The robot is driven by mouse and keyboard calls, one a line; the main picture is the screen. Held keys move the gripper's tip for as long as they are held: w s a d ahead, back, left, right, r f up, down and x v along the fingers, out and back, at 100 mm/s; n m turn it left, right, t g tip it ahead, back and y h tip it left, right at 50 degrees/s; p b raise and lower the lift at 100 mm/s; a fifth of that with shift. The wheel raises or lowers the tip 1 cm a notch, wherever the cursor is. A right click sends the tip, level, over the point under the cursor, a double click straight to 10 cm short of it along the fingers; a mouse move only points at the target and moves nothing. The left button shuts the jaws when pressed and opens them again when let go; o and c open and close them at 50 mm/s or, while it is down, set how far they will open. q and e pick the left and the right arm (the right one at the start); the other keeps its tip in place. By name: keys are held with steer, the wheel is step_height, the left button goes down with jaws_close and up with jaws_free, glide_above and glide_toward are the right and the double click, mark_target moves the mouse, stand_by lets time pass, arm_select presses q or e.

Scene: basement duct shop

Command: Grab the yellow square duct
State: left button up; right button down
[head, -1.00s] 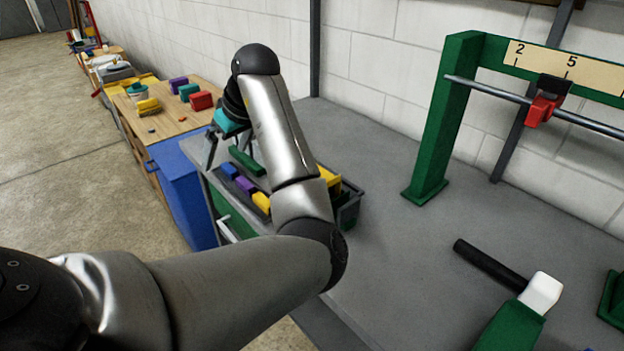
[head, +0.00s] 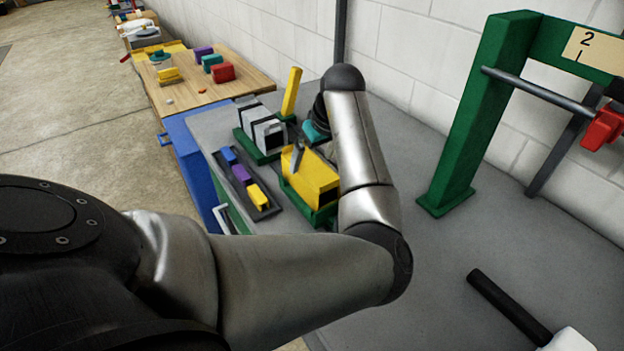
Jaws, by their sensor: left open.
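A large yellow box-shaped piece, the yellow square duct (head: 314,180), sits in a green holder (head: 296,193) on the grey bench, left of my forearm. My left gripper (head: 299,158), with a teal part at its wrist, is low over the far end of this piece. One grey finger shows beside the piece's far upper edge; the other finger is hidden. The gripper is open, and I cannot tell whether it touches the piece. My right gripper is not in view.
A tall yellow bar (head: 291,92) stands just behind the gripper. A green rack (head: 258,155) holds grey-and-black pieces, and a dark tray (head: 262,212) holds small blue, purple and yellow blocks. A green frame (head: 482,120) stands to the right. Bare bench lies between.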

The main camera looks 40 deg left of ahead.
mark_target(310, 167)
arm_select(q)
steer(key=shift+x, duration=0.8)
steer(key=shift+a+f, duration=0.2)
steer(key=shift+f, duration=0.25)
steer(key=shift+w+f, duration=0.1)
steer(key=shift+f, duration=0.25)
steer(key=b+x, duration=0.1)
steer(key=x, duration=0.3)
steer(key=shift+w+f, duration=0.15)
steer(key=shift+f, duration=0.1)
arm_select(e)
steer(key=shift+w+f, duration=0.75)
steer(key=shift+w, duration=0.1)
arm_select(q)
steer(key=c, duration=1.3)
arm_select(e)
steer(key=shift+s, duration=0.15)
